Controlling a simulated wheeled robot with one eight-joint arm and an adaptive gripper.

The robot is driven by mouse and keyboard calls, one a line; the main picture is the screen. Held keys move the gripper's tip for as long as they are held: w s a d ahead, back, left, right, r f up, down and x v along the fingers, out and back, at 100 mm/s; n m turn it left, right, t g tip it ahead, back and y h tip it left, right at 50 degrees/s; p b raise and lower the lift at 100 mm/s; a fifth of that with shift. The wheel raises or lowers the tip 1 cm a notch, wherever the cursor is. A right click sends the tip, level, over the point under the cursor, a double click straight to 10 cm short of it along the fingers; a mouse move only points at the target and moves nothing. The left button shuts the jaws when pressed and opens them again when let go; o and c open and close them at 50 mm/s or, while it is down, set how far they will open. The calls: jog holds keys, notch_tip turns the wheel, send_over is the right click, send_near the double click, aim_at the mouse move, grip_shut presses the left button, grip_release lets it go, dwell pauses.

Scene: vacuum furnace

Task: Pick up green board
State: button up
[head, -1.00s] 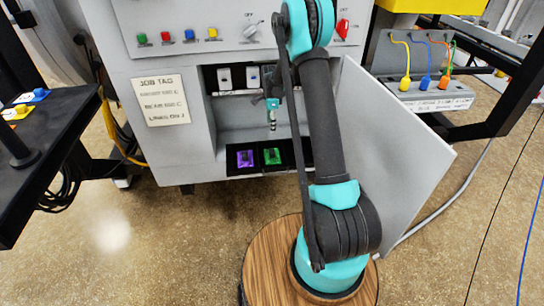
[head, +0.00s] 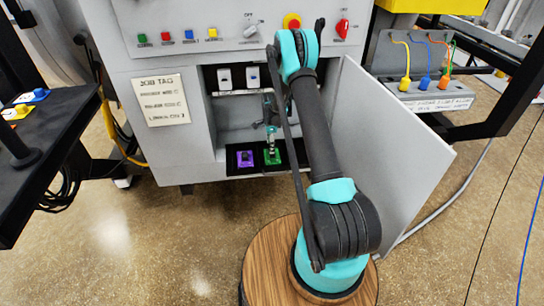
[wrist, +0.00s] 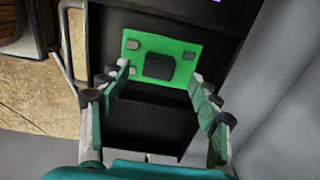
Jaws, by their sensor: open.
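The green board (head: 272,157) lies in a black slot on the low shelf of the open cabinet, right of a purple board. In the wrist view the green board (wrist: 187,55) shows a dark square block and small grey parts on its face. In the head view my gripper (head: 270,147) is just above the green board. I cannot tell whether a fingertip touches it.
The purple board (head: 245,159) sits left of the green one. The open cabinet door (head: 395,150) stands to the right. Two white switches (head: 238,77) sit above the shelf. A black table (head: 40,150) stands at the left.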

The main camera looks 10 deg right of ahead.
jog(key=f, duration=0.5)
jog(key=shift+d+f, duration=0.1)
jog(key=shift+d, duration=0.2)
jog(key=c, duration=1.3)
